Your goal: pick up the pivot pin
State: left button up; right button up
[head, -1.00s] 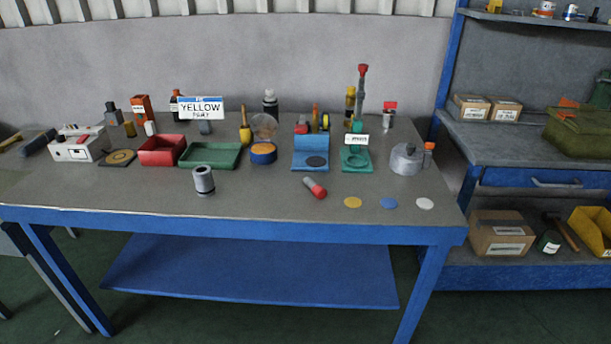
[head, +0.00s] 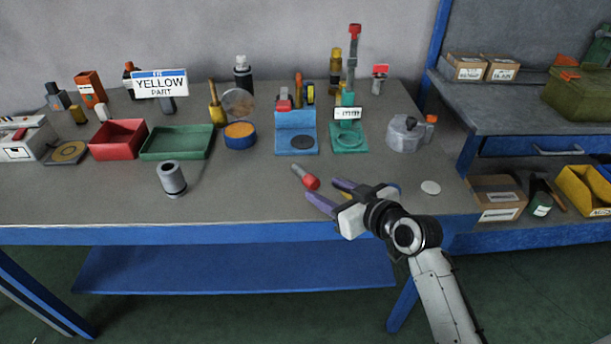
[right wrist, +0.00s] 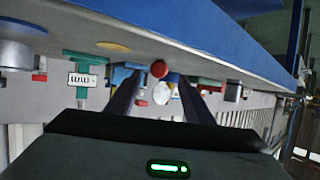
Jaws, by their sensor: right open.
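The pivot pin, which I take to be the grey pin with a red end (head: 306,177), lies on its side near the front of the table. Its red end points toward the front right. My right gripper (head: 322,190) is open and empty just right of and in front of the pin, with its fingers pointing toward it. In the right wrist view the pin's red end (right wrist: 159,69) shows between the open fingertips (right wrist: 161,80), apparently beyond them. My left gripper is not in view.
A grey cylinder (head: 172,178) stands to the left. Behind are a green tray (head: 178,155), a blue fixture (head: 296,148), a teal fixture (head: 348,150) and a grey pot-like part (head: 407,138). A white disc (head: 431,188) lies right of my gripper. The table's front edge is close.

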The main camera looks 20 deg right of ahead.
jog(key=x, duration=0.5)
jog(key=shift+w+d+f, duration=0.1)
jog(key=shift+f, duration=0.1)
grip_shut()
notch_tip(320, 180, up, 10)
jog(key=s+r+n+g+y, duration=0.2)
jog(key=s+n+g+y, duration=0.15)
jog(key=s, duration=0.75)
jog(key=s+r+n+g+y, duration=0.2)
jog(key=s+n+y, duration=0.25)
jog(key=s, duration=0.55)
jog(key=m+t+h, duration=0.6)
jog(key=m+h, duration=0.2)
send_over(315, 184)
jog(key=f, duration=0.2)
jog(key=f+p, duration=0.1)
jog(key=f, duration=0.1)
jog(key=shift+s+d+g, duration=0.1)
jog(key=shift+s+g, duration=0.15)
jog(key=shift+s, duration=0.05)
